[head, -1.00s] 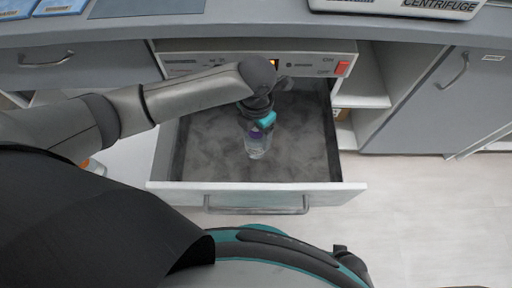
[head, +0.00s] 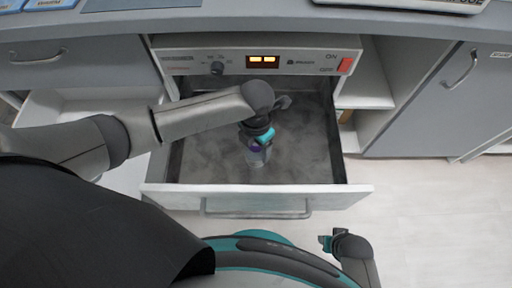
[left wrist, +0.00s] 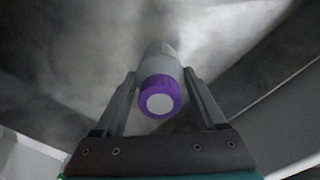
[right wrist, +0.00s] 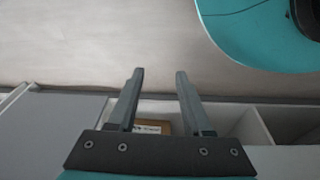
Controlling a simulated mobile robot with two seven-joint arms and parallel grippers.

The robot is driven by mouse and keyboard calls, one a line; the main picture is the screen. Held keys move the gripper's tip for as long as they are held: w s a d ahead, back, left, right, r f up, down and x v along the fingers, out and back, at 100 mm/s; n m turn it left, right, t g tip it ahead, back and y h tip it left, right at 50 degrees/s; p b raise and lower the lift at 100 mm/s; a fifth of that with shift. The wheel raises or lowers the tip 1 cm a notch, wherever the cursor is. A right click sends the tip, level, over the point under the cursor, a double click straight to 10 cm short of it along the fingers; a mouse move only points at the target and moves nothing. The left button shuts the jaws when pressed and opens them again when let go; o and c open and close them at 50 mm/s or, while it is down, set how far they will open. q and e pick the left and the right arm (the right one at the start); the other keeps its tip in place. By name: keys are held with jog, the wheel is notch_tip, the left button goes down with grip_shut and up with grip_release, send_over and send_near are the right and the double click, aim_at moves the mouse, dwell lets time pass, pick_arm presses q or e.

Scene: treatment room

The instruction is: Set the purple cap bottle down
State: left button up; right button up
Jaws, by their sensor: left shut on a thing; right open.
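The purple cap bottle (head: 258,156) is in my left gripper (head: 257,143), inside the open drawer (head: 300,140) with its grey, misty interior. In the left wrist view the bottle (left wrist: 160,88) sits between the two fingers (left wrist: 160,92), purple cap toward the camera, pale body pointing away into the drawer. The fingers are shut on it. I cannot tell whether its base touches the drawer floor. My right gripper (head: 326,241) is outside the drawer at the lower right; in the right wrist view its fingers (right wrist: 160,85) are apart with nothing between them.
A control panel (head: 262,63) with a lit display, a knob and a red switch is above the drawer. The drawer's front wall (head: 255,198) has a bar handle. Open shelves (head: 365,95) and a grey cabinet door (head: 435,100) stand to the right. The floor (head: 440,220) at right is clear.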

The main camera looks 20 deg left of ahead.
pick_arm(q)
jog(key=shift+f, duration=0.15)
pick_arm(e)
jog(key=shift+r, duration=0.1)
pick_arm(q)
jog(key=o, duration=1.6)
jog(key=shift+f, duration=0.1)
pick_arm(e)
jog(key=shift+w+a+r, duration=0.1)
pick_arm(q)
jog(key=shift+r, duration=0.25)
notch_tip(320, 180, up, 2)
jog(key=shift+r+p, duration=0.1)
jog(key=shift+p, duration=0.5)
notch_tip(320, 180, up, 8)
jog(key=p, duration=0.3)
jog(key=shift+f, duration=0.2)
jog(key=shift+r+p, duration=0.5)
jog(key=shift+r, duration=0.55)
pick_arm(e)
jog(key=s+d+f, duration=0.5)
jog(key=s+d, duration=0.1)
jog(key=s, duration=0.1)
jog(key=shift+s+f+h, duration=0.3)
jog(key=shift+s+f, duration=0.05)
jog(key=shift+s, duration=0.05)
jog(key=shift+d, duration=0.1)
